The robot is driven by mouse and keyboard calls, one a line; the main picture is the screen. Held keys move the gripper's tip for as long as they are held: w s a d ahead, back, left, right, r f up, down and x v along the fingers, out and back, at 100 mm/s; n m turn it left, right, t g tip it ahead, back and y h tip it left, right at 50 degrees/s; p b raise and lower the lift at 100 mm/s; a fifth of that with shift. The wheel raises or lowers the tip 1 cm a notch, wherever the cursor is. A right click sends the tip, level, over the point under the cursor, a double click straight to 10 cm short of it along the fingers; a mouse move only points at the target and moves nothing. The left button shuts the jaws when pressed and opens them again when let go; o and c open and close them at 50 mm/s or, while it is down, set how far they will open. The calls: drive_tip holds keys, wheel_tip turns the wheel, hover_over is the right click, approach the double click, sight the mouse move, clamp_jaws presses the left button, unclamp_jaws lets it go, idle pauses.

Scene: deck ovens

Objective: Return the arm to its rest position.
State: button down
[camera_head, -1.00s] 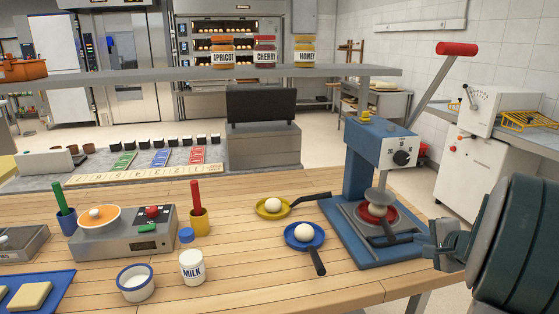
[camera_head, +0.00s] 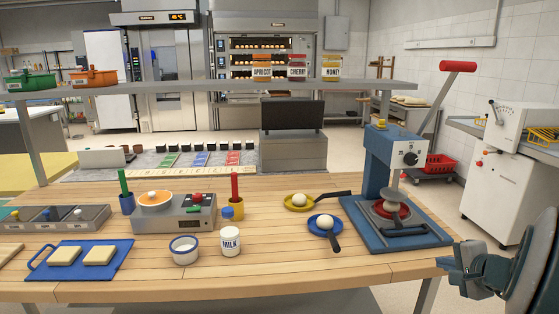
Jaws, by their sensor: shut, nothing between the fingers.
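My gripper (camera_head: 444,262) is at the lower right, beyond the right front corner of the wooden table. Its fingers point left and are shut, with nothing between them. My arm's dark rounded link fills the right edge behind it. The blue press (camera_head: 377,160), with its red-tipped lever, stands on the table's right end, to the left of and behind the gripper.
The wooden table (camera_head: 290,262) holds a yellow pan (camera_head: 297,203), a blue pan (camera_head: 318,227), a milk jar (camera_head: 231,242), a white bowl (camera_head: 184,251) and a blue tray (camera_head: 118,272) with pale slabs. A shelf (camera_head: 205,87) crosses above. A white machine (camera_head: 500,195) stands at the right.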

drive_tip(key=s+a+r+n+g+y+p, duration=0.1)
drive_tip(key=s+a+n+g+p, duration=0.2)
drive_tip(key=a, duration=0.7)
drive_tip(key=s+a+r+n+g+y, duration=0.1)
drive_tip(key=s+a+n+g+y, duration=0.2)
drive_tip(key=a+n, duration=0.5)
drive_tip(key=s+a+r+n+g+h+p, duration=0.1)
drive_tip(key=s+a+n+g+h+p, duration=0.1)
drive_tip(key=s, duration=1)
drive_tip(key=a+n+h+p, duration=0.1)
drive_tip(key=a+n+h, duration=0.1)
drive_tip(key=a+h, duration=0.1)
drive_tip(key=shift+s+a+n+g+h, duration=0.3)
drive_tip(key=shift+a+n+h, duration=0.1)
drive_tip(key=shift+a, duration=0.3)
